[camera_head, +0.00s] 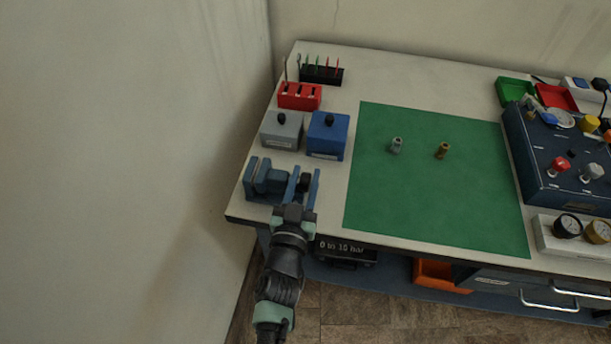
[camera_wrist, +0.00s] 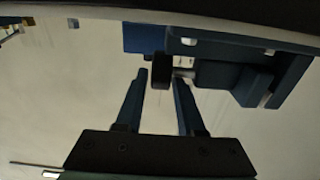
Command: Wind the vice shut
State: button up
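The blue vice (camera_head: 262,180) stands at the table's front left corner. A black knob (camera_head: 304,182) is at its right end. In the wrist view the vice (camera_wrist: 245,80) is at the upper right, and a short pale shaft runs from it to the knob (camera_wrist: 161,71). My gripper (camera_head: 303,186) reaches in from the front with one blue finger on each side of the knob. In the wrist view the gripper (camera_wrist: 161,78) is open, its fingertips beside the knob with a narrow gap visible at the left finger. I cannot tell how wide the vice's jaws stand.
A grey box (camera_head: 282,131) and a blue box (camera_head: 328,137) stand behind the vice. A red holder (camera_head: 299,96) and a black rack (camera_head: 322,75) are farther back. A green mat (camera_head: 430,200) with two small fittings lies to the right. A wall is close on the left.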

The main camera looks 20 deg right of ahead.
jog(key=shift+w+d, duration=0.1)
jog(key=shift+w, duration=0.05)
grip_shut()
jog(key=shift+r+p, duration=0.1)
jog(key=shift+p, duration=0.25)
